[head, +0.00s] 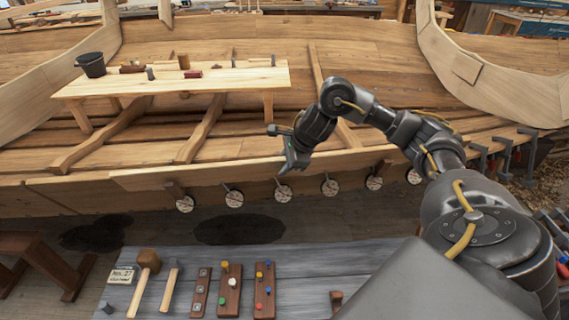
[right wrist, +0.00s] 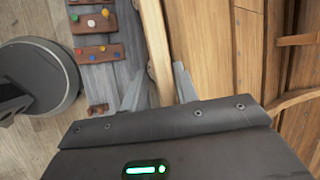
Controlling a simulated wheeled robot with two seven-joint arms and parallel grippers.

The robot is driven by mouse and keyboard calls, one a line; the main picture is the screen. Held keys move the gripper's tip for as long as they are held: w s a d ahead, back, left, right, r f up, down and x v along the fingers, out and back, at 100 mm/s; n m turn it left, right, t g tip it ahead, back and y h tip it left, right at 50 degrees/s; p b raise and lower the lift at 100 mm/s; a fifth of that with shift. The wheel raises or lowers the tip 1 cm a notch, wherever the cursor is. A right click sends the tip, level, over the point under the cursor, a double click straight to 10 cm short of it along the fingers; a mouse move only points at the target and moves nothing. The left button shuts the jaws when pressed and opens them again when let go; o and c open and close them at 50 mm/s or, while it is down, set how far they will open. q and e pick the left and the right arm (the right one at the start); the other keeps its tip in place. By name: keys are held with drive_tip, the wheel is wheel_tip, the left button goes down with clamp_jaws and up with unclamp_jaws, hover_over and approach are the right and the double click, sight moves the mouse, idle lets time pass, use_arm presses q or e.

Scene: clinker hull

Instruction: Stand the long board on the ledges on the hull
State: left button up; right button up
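A long, light wooden board (head: 235,172) appears to run along the hull's near upper edge, just above a row of round-faced ledges (head: 234,199). I cannot tell whether it touches them. My right gripper (head: 287,166) is above the board's middle, pointing down. In the right wrist view the light board (right wrist: 155,45) runs between the two spread fingers (right wrist: 158,82), with a gap visible beside it, so the gripper looks open. The hull (head: 370,50) fills the upper head view. My left gripper is out of view.
A grey bench (head: 190,260) in front holds a mallet (head: 145,265), a hammer (head: 171,275) and racks with coloured pegs (head: 264,280). A plank table (head: 220,82) with a dark bucket (head: 91,65) stands inside the hull. Clamps (head: 505,155) hang at the right.

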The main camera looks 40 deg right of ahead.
drive_tip(key=shift+w+d+r, duration=0.1)
drive_tip(key=shift+d+r, duration=0.15)
drive_tip(key=shift+r, duration=0.05)
drive_tip(key=v, duration=0.2)
drive_tip(key=shift+d+r+p, duration=0.3)
drive_tip(key=s+a+p+v, duration=0.1)
drive_tip(key=v, duration=0.6)
drive_tip(key=shift+d+p, duration=0.15)
drive_tip(key=shift+p, duration=0.2)
drive_tip(key=shift+r, duration=0.15)
